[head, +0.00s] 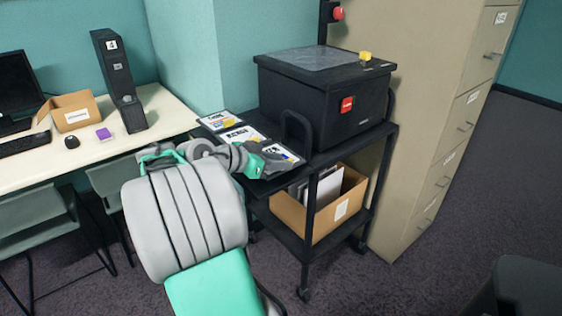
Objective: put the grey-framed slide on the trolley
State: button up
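The black trolley (390,130) stands right of centre, with an upper and a lower shelf. My gripper (262,164) is at the left end of its upper shelf, low over or beside printed cards. My own wrist and arm cover much of it, so I cannot see its fingers clearly or tell whether it holds anything. I cannot make out a grey-framed slide with certainty; it may be hidden behind my arm or in my gripper.
Printed cards (221,119) lie on the trolley's left end. A black machine (325,95) fills most of the top; a cardboard box (331,215) is on the lower shelf. A filing cabinet (432,110) stands right. The left desk (165,112) holds a small carton (73,112) and a black upright case (117,80).

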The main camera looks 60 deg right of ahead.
jog(key=p+v, duration=0.3)
jog(key=v, duration=0.7)
jog(key=w+a+f+n+t+y, duration=0.2)
jog(key=w+a+f+n+t, duration=0.3)
jog(key=a, duration=0.3)
jog(key=w+a+f+n+t+y, duration=0.3)
jog(key=w+a+f+n, duration=0.1)
jog(key=w+a+n, duration=0.3)
jog(key=s+a+f+n+y, duration=0.2)
jog(key=a+n, duration=0.2)
jog(key=a, duration=0.4)
jog(key=s+a+f+n+y, duration=0.2)
jog(key=a+n, duration=0.2)
jog(key=a, duration=0.4)
jog(key=s+a+f+n+y, duration=0.2)
jog(key=a+n, duration=0.1)
jog(key=a, duration=0.5)
notch_tip(320, 180, up, 17)
jog(key=d+m+t+p, duration=0.1)
jog(key=p, duration=1.4)
jog(key=shift+w+d+r, duration=0.2)
jog(key=shift+w, duration=0.25)
